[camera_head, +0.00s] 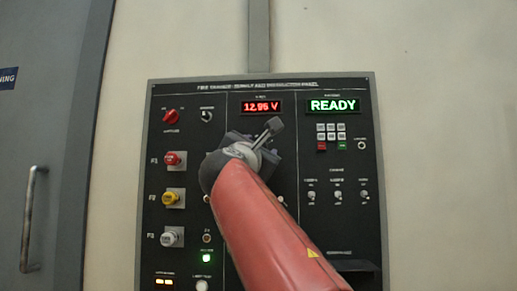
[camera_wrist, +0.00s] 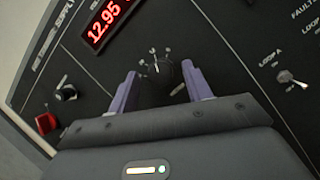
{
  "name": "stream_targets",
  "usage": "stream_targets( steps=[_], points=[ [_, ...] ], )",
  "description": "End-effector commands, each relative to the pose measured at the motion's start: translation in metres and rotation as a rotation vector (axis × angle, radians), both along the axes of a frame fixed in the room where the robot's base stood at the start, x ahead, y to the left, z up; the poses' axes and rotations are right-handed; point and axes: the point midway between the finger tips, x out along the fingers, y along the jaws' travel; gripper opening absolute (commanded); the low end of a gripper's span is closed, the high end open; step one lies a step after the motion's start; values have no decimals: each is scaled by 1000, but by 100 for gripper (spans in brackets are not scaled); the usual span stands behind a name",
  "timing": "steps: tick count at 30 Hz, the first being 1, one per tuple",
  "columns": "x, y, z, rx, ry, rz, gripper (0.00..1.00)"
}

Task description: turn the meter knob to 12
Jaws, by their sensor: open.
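The meter knob (camera_wrist: 158,70) is a dark round dial with a pale pointer line and small markings around its upper edge, in the middle of the wrist view. My gripper (camera_wrist: 160,74) is open, with one purple finger on each side of the knob. I cannot tell whether the fingers touch it. In the head view my gripper (camera_head: 266,142) and red arm cover the knob.
The dark panel (camera_head: 362,230) also carries a green READY display (camera_head: 333,105), a red selector (camera_head: 171,116), red (camera_head: 173,159), yellow (camera_head: 171,198) and white (camera_head: 170,237) buttons at left, and toggle switches (camera_head: 337,196) at right. A grey door with a handle (camera_head: 30,215) stands at far left.

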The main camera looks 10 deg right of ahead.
Motion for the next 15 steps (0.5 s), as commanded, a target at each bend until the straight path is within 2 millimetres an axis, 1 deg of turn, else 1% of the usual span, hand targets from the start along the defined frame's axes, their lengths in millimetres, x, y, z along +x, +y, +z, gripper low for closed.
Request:
stream_targets(
  steps=[5, 12, 15],
  points=[
    [-9, 6, -7, 1, 1, 5, 50],
    [-43, 23, -22, 1, 0, 4, 50],
    [-54, 30, -26, 0, 1, 3, 50]
  ],
)
